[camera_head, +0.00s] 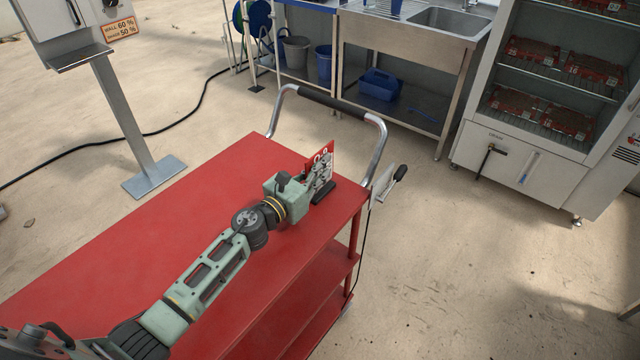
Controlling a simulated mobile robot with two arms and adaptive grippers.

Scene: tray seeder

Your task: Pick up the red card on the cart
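The red card (327,150) with white markings stands upright near the far right end of the red cart (230,190). My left gripper (322,178) is right at the card, in front of its lower part, and hides much of it. A dark piece (324,192) shows low beside the gripper; I cannot tell whether it is a fingertip or a card stand. Whether the fingers are open or closed on the card is too small to tell. My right gripper is out of view.
The cart's handle (340,103) rises behind the card. A white piece with a black grip (389,185) hangs at the cart's right end. The rest of the cart top is clear. A sink bench (405,45) and a cabinet with red trays (525,165) stand behind.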

